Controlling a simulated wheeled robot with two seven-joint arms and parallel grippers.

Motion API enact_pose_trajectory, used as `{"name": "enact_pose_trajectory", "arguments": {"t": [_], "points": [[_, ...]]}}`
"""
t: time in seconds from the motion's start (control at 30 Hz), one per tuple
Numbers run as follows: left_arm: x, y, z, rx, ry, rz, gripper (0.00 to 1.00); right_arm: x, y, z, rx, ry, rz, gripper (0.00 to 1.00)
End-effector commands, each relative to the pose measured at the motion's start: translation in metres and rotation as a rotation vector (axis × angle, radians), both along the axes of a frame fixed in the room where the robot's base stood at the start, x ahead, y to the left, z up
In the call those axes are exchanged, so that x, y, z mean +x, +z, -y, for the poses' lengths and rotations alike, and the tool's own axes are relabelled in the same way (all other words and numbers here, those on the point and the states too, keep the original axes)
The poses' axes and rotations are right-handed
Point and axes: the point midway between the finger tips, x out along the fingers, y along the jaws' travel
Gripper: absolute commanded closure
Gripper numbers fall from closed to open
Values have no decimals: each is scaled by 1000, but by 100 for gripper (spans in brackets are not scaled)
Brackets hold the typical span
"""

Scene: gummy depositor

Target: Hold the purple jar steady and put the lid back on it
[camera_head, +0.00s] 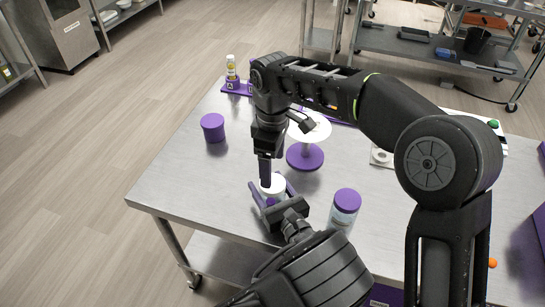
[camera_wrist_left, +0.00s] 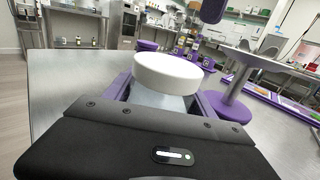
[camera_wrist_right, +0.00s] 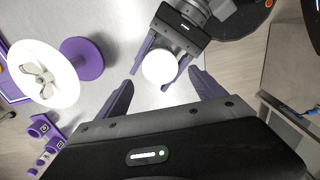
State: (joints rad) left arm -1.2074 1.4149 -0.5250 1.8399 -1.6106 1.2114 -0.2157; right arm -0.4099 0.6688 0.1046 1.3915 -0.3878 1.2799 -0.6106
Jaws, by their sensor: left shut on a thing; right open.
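A jar with a pale body (camera_wrist_left: 160,100) stands between the purple fingers of my left gripper (camera_head: 270,193), which is shut on it near the table's front edge. A round white lid (camera_wrist_left: 168,72) sits on top of this jar and looks level; I cannot tell whether it is fully seated. The white lid also shows in the right wrist view (camera_wrist_right: 160,67). My right gripper (camera_wrist_right: 163,95) points down from above, open and empty, with the white lid showing between and beyond its fingers. In the head view its fingers partly hide the lid.
A jar with a purple lid (camera_head: 346,200) stands to the right of my left gripper. A purple cylinder (camera_head: 213,128) stands at the left. A white disc (camera_head: 318,128) on a purple base (camera_head: 305,158) stands behind. The steel table's (camera_head: 175,180) left part is clear.

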Motion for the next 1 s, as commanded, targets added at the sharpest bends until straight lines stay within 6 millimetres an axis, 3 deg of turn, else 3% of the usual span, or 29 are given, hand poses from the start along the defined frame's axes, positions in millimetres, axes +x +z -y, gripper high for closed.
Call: {"name": "enact_pose_trajectory", "arguments": {"t": [0.2, 0.4, 0.77, 1.0], "points": [[0, 0, 0, 0, 0, 0, 100, -1, -34, 0, -2, 0, -4, 21], [0, 0, 0, 0, 0, 0, 100, -1, -55, 0, -2, 0, -2, 21], [0, 0, 0, 0, 0, 0, 100, 0, -60, 0, -1, -1, 0, 21], [0, 0, 0, 0, 0, 0, 100, 0, -60, 0, -1, -1, 0, 40]]}}
